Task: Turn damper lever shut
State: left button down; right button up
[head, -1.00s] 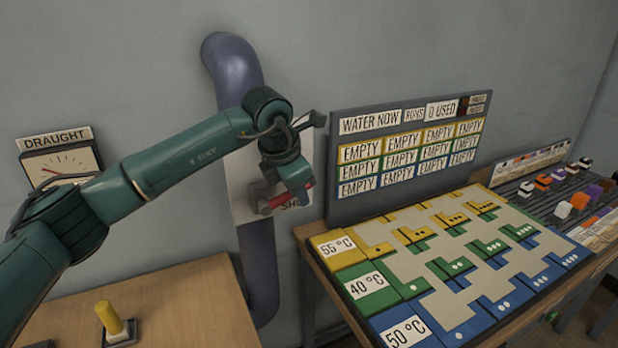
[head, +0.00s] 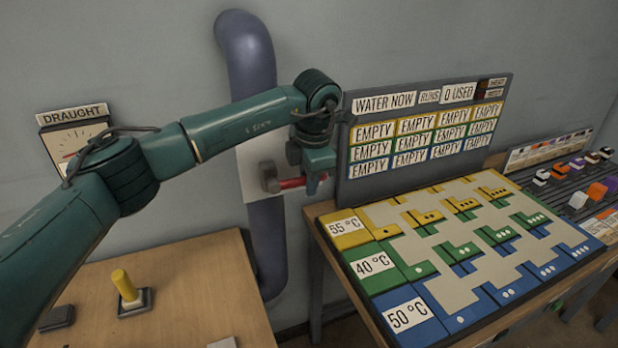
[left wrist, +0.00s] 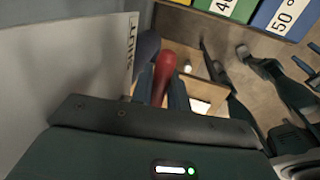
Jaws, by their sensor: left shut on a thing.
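The damper lever (head: 292,183) has a red handle and a grey hub (head: 268,178) on a pale plate (head: 252,170) in front of the blue-grey duct. The handle points right, close to level. My left gripper (head: 318,184) is at the handle's outer end, shut on it. In the left wrist view the red handle (left wrist: 163,72) lies between the two dark fingers (left wrist: 160,92). Part of the plate's lettering (left wrist: 131,45) shows beside it, seemingly SHUT. In the head view my gripper covers the handle's tip. My right gripper is not in view.
The duct (head: 250,70) runs down the wall behind the lever. A draught gauge (head: 75,135) hangs at left. The water board (head: 425,120) stands close right of my gripper, above a table of coloured tiles (head: 450,255). A wooden table (head: 165,290) with a yellow peg (head: 125,286) is at front left.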

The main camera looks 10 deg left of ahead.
pick_arm(q)
jog(key=c, duration=1.4)
grip_release()
jog(key=shift+r, duration=0.1)
jog(key=r, duration=0.4)
jog(key=s+d+r+b, duration=0.1)
jog(key=r, duration=0.3)
jog(key=s+r+b, duration=0.1)
jog(key=r, duration=0.3)
jog(key=shift+s+d+r, duration=0.1)
jog(key=shift+d+r, duration=0.05)
jog(key=shift+r, duration=0.2)
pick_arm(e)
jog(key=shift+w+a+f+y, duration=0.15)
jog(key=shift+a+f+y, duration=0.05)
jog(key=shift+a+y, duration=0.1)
